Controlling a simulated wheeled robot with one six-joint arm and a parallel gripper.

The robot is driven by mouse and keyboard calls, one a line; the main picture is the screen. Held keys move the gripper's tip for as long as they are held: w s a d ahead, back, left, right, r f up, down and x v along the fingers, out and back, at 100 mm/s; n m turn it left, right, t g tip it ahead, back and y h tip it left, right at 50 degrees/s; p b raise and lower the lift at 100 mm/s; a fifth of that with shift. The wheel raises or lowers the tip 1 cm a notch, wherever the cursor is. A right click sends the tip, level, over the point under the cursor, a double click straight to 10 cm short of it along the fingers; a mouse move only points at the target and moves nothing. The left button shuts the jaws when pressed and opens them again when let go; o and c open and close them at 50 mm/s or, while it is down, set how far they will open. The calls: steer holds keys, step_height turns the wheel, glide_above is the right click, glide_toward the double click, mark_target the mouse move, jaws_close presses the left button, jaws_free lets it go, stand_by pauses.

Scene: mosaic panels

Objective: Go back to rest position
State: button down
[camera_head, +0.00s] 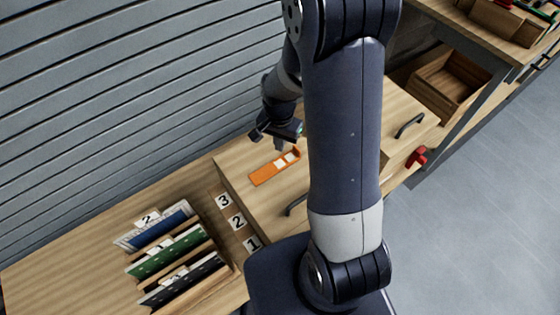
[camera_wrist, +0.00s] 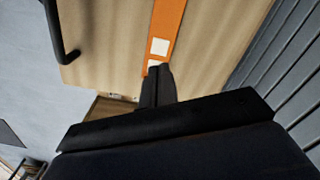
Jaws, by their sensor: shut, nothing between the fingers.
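My gripper (camera_head: 279,143) is above the wooden cabinet top, close to the far end of an orange strip with white square tiles (camera_head: 272,168). In the wrist view the shut fingers (camera_wrist: 157,84) show at the lower middle, with nothing between them. The orange strip (camera_wrist: 168,22) runs up from just beyond the fingertips there. Whether the fingertips touch it I cannot tell. My arm hides the middle of the head view.
A rack of blue (camera_head: 155,225), green (camera_head: 167,251) and dark (camera_head: 182,279) panels stands at the lower left, beside tags numbered 1, 2 and 3. A slatted grey wall (camera_head: 120,90) rises behind. Dark handles (camera_head: 409,125) and a red object (camera_head: 416,157) are at right. Grey floor (camera_head: 480,230) is clear.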

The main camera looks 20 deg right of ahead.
mark_target(280, 164)
step_height(280, 164, down, 8)
steer(key=b, duration=0.6)
steer(key=shift+r, duration=0.1)
stand_by(0.3)
